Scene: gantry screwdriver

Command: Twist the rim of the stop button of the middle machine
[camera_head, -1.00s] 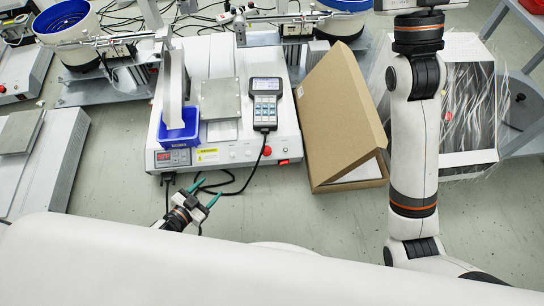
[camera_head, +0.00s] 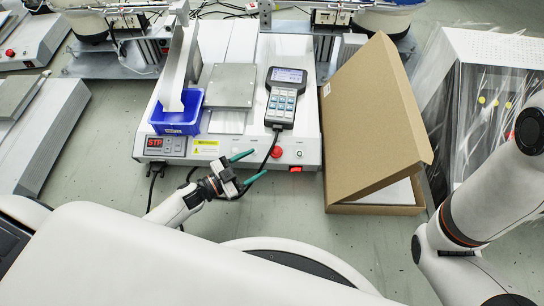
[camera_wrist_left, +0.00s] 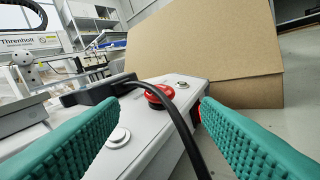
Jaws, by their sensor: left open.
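The middle machine (camera_head: 222,147) is a white box with a front control panel. Its red stop button (camera_head: 276,152) sits on the panel, right of centre; it also shows in the left wrist view (camera_wrist_left: 157,93), ahead between the fingers. A black cable (camera_wrist_left: 180,118) runs close past it and hides part of its rim. My left gripper (camera_head: 253,165) is open, its green fingers pointing right towards the button and apart from it. My right gripper is out of view.
A handheld controller (camera_head: 284,95) lies on the machine, its cable dropping over the front edge by the button. A leaning cardboard box (camera_head: 370,115) stands close on the right. A blue bin (camera_head: 178,118) is at the left. A red switch (camera_head: 295,169) is below the button.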

